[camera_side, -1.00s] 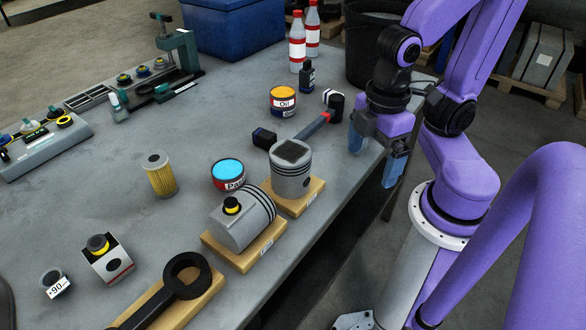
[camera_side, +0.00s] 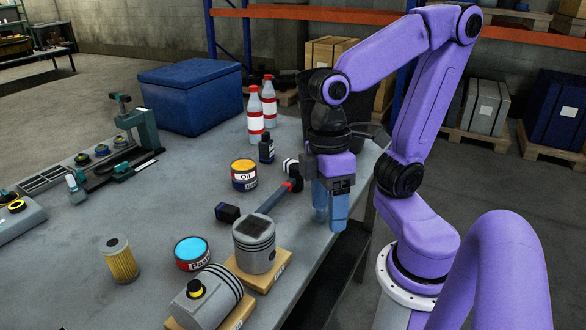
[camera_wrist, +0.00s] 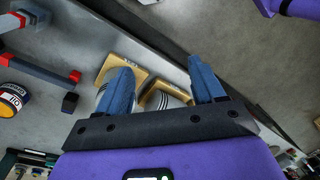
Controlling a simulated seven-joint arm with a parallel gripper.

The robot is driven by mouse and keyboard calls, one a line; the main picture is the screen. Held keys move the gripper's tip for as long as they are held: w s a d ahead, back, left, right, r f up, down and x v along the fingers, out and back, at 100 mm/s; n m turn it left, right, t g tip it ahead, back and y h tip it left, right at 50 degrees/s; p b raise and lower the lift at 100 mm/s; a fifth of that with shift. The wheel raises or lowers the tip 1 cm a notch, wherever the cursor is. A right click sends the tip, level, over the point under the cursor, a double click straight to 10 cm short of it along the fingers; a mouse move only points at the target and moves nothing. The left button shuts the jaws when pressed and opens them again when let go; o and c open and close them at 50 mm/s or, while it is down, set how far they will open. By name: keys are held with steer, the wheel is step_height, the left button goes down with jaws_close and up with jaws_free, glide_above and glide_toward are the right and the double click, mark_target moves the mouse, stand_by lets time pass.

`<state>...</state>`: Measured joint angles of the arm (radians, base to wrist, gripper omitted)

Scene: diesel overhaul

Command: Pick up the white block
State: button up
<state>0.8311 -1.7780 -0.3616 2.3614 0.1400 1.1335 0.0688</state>
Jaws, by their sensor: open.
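No plain white block is clearly visible in either current view. My gripper (camera_side: 329,222) is open and empty at the table's right edge, fingers pointing down, right of the hammer and above the upright piston's level in the picture. In the wrist view my gripper (camera_wrist: 160,72) shows two blue fingers spread apart with nothing held. The grey pistons on wooden stands show partly behind and between the fingers there.
The upright piston (camera_side: 254,245) and lying piston (camera_side: 207,298) stand near the front edge. A hammer (camera_side: 279,196), oil can (camera_side: 244,174), blue-topped can (camera_side: 192,253), yellow filter (camera_side: 121,262) and bottles (camera_side: 255,118) occupy the table (camera_side: 160,215). A blue bin (camera_side: 192,100) stands behind.

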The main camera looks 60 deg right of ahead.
steer(key=w+a+m+y, duration=0.1)
steer(key=w+m+y, duration=0.5)
steer(key=w+m, duration=0.85)
steer(key=w+d+r+m+t+y, duration=0.1)
steer(key=w+d+m+t+y, duration=0.1)
steer(key=w+d+m+t, duration=0.65)
steer(key=m+t+h, duration=0.6)
steer(key=m+h, duration=0.4)
steer(key=m, duration=1.3)
glide_above(291, 161)
steer(key=s, duration=0.3)
steer(key=f, duration=1.2)
steer(key=shift+w+a+f, duration=0.1)
steer(key=shift+w, duration=0.15)
steer(key=shift+f, duration=2.45)
step_height(291, 161, down, 3)
steer(key=shift+x, duration=1.15)
steer(key=shift+w, duration=0.35)
